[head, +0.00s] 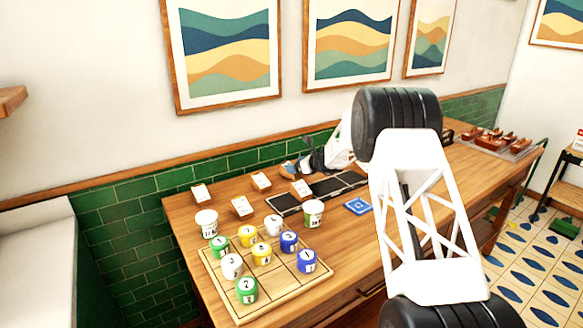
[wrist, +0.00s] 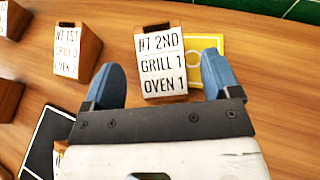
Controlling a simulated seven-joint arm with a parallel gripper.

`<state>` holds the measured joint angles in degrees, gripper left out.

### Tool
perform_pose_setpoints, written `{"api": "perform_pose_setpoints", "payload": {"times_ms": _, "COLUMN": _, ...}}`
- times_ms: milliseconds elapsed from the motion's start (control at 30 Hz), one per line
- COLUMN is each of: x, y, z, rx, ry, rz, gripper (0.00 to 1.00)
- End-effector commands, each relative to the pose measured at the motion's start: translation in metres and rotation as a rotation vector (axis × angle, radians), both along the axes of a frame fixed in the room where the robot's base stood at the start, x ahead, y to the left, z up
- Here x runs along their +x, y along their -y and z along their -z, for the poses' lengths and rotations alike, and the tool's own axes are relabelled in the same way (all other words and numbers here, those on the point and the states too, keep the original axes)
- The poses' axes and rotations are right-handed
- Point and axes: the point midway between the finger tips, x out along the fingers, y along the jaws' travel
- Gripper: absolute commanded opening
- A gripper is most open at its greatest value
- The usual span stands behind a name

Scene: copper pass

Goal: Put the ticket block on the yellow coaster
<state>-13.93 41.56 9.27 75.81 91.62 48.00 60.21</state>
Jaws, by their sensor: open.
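My gripper (wrist: 163,80) is open in the wrist view, with one blue finger on each side of a ticket block (wrist: 163,65). This block is wooden with a white face reading "#7 2ND, GRILL 1, OVEN 1". The fingers appear apart from it. The yellow coaster (wrist: 206,48) shows to the right of the block, partly hidden by the block and the right finger. I cannot tell whether the block and coaster touch. In the head view my gripper (head: 290,170) is low over the table's back edge, and I cannot make out the yellow coaster there.
Another ticket block (wrist: 76,52) stands left of my gripper. More card blocks (head: 242,206) stand on the wooden table. A dark mat (head: 330,187), a blue coaster (head: 358,206), white tubs (head: 313,213) and a gridded board (head: 275,282) with several numbered pots lie nearer. The tiled wall is close behind.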

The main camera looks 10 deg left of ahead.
Motion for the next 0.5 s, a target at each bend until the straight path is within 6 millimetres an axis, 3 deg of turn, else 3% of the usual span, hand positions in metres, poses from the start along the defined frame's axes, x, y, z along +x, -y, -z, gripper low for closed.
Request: {"api": "perform_pose_setpoints", "payload": {"times_ms": 500, "x": -0.024, "y": 0.058, "z": -0.026, "rx": 0.000, "ry": 0.000, "rz": 0.000, "gripper": 0.83}}
